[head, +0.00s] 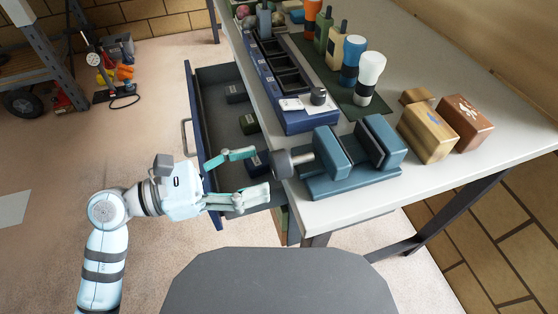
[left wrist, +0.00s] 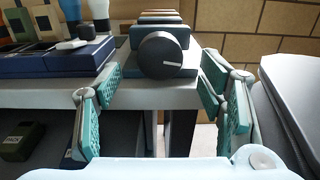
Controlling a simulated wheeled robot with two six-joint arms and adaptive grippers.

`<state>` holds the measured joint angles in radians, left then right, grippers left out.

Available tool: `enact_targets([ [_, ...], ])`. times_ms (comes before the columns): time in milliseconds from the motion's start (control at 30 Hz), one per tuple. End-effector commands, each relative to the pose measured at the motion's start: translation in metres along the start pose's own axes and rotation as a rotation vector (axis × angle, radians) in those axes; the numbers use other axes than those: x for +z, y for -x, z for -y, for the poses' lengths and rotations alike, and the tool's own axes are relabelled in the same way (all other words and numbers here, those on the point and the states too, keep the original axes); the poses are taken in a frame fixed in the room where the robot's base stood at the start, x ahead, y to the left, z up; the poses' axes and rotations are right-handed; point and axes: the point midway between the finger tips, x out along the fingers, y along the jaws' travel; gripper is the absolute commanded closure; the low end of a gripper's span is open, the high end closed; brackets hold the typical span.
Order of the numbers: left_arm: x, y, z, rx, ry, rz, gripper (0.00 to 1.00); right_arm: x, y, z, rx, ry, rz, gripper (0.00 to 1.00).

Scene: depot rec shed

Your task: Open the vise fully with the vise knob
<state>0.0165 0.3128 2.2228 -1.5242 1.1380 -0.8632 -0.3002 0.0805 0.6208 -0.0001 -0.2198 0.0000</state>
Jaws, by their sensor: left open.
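The blue-grey vise (head: 349,164) sits on the grey-white table near its front edge, with a gap between its two jaws. Its dark round vise knob (head: 281,164) sticks out to the left on a short light shaft, over the table's edge. In the left wrist view the vise knob (left wrist: 163,56) faces me with a pale line mark on it, and the vise (left wrist: 190,37) is behind it. My left gripper (head: 262,172) is open and empty, its fingers pointing at the knob from the left, a short way apart from it. My right gripper is not in view.
An open blue drawer (head: 209,177) with small dark boxes is under the table, around and below my left gripper. A blue tray (head: 306,124) stands beside the vise. Wooden boxes (head: 427,132) stand behind it. A grey seat-like shape (head: 280,283) fills the bottom.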

Motion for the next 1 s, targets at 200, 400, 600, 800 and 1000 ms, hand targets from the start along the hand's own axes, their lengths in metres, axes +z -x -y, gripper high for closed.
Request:
enact_targets([
  [200, 0.001, -0.042, -0.001, 0.001, 0.001, 0.005, 0.37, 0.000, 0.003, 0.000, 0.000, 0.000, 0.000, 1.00],
  [400, -0.001, -0.055, 0.000, 0.000, 0.001, 0.000, 0.37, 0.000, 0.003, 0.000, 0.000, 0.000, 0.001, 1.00],
  [600, -0.001, -0.056, 0.000, 0.001, 0.001, -0.001, 0.37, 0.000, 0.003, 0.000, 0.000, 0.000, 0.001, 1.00],
  [800, -0.001, -0.055, 0.000, 0.001, 0.000, -0.001, 0.68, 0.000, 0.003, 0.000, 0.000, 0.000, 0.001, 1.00],
  [1000, 0.000, -0.055, 0.000, 0.001, 0.010, -0.001, 0.86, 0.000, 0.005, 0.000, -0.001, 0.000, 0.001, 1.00],
])
